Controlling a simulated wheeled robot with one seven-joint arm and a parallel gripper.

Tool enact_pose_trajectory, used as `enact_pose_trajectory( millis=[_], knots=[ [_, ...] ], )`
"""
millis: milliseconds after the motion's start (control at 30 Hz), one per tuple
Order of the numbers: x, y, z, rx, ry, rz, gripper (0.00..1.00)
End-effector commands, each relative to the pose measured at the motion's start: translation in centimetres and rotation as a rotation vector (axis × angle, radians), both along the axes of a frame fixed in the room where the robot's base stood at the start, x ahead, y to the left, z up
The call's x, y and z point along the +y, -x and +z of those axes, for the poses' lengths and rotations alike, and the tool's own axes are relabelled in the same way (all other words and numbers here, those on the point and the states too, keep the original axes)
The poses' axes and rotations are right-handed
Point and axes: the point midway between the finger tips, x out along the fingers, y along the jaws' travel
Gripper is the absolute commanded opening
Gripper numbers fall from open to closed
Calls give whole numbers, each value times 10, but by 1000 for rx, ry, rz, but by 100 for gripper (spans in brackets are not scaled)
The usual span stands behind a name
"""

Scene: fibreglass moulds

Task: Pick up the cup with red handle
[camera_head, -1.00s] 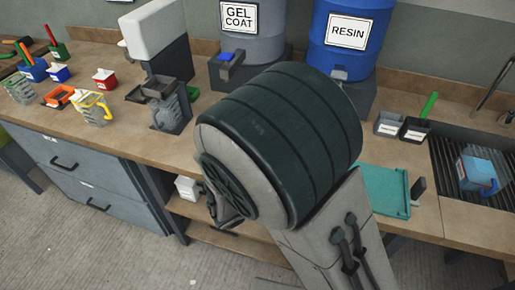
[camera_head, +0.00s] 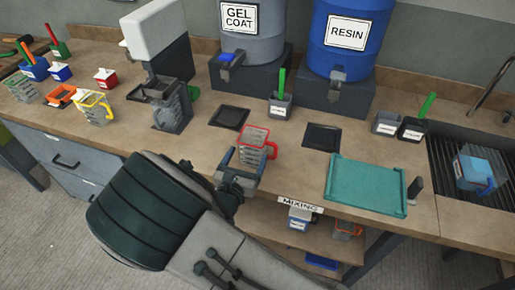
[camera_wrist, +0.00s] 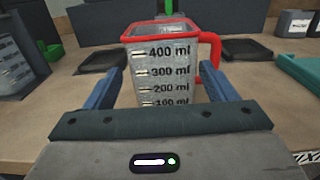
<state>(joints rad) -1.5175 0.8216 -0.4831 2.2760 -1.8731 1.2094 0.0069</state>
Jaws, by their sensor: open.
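The cup with the red handle (camera_head: 257,147) stands upright near the middle of the counter (camera_head: 302,185). It is a clear measuring cup with a red rim. In the wrist view the cup (camera_wrist: 163,72) shows its ml markings, with the red handle on its right side. My gripper (camera_head: 241,160) is at the cup, low over the counter's front part. In the wrist view its two blue fingers (camera_wrist: 161,88) are spread, one to each side of the cup. Gaps show beside the cup, and its bottom is hidden behind the gripper body.
A teal tray (camera_head: 367,207) lies to the right. Dark square pads (camera_head: 229,117) lie behind the cup, with a grey holder (camera_head: 280,108) between them. A cup with a yellow handle (camera_head: 94,107) stands at the left. The gel coat drum (camera_head: 252,47) and resin drum (camera_head: 346,60) stand at the back.

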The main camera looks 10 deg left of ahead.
Motion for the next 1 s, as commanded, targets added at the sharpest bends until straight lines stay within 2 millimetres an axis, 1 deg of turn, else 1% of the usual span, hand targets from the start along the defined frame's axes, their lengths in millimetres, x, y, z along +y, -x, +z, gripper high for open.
enact_pose_trajectory(
  millis=[167, 400, 500, 767, 900, 1000],
  knots=[
    [-2, -12, -1, -1, 2, -2, 78],
    [-8, -44, -6, -1, 1, -3, 78],
    [-8, -53, -7, 0, 0, -3, 78],
    [-8, -56, -8, 1, 0, -1, 78],
    [-8, -56, -8, 1, 0, -1, 44],
    [-8, -56, -7, 0, -1, -1, 44]
  ],
)
